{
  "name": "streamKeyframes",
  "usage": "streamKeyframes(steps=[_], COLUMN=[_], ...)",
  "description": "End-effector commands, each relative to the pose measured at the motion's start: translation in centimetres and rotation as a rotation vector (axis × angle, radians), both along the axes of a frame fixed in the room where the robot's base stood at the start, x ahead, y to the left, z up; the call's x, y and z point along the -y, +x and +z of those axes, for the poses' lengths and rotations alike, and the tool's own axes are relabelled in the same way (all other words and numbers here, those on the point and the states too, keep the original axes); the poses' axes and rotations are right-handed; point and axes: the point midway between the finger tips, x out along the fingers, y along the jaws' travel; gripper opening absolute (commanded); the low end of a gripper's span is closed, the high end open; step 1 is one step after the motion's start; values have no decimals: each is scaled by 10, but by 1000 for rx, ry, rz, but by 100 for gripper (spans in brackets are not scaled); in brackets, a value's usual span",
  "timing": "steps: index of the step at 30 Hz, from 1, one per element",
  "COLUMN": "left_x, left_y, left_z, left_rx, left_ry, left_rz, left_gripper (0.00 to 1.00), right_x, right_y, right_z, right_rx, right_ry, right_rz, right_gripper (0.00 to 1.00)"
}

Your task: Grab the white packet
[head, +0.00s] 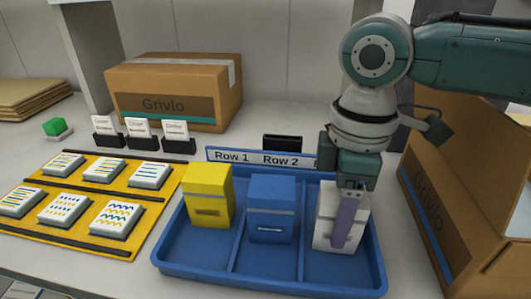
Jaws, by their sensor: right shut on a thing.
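The white packet (324,227) stands upright in the right compartment of the blue tray (207,275). My right gripper (346,225) comes down from above and is shut on the white packet; its finger covers part of the packet's front. A blue packet (271,208) stands in the middle compartment and a yellow packet (208,196) in the left compartment. My left gripper does not show.
An open cardboard box (465,230) stands at the right, close to the tray. A closed cardboard box (170,92) is at the back. A yellow board (113,185) with several white blocks lies at the left. Small card holders (143,146) stand behind it.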

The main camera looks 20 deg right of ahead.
Motion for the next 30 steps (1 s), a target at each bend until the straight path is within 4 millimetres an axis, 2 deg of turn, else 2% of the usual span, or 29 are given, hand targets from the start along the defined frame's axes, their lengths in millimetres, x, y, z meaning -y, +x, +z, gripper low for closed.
streamKeyframes(steps=[1, 4, 11, 17, 23, 30], left_x=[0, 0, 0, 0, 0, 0], left_y=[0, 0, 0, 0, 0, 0], left_z=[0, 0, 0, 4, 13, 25], left_rx=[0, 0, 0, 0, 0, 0], left_ry=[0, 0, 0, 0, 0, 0], left_rz=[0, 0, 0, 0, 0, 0], left_gripper=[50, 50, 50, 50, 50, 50], right_x=[0, 0, 0, 0, 0, 0], right_y=[0, 0, 0, 1, 1, 1], right_z=[0, 0, 1, 16, 55, 124], right_rx=[0, 0, 1, 2, 5, 6], right_ry=[0, 0, 0, 0, 0, 1], right_rz=[0, 0, 0, -1, 1, 1], right_gripper=[12, 2, 2, 2, 2, 2])
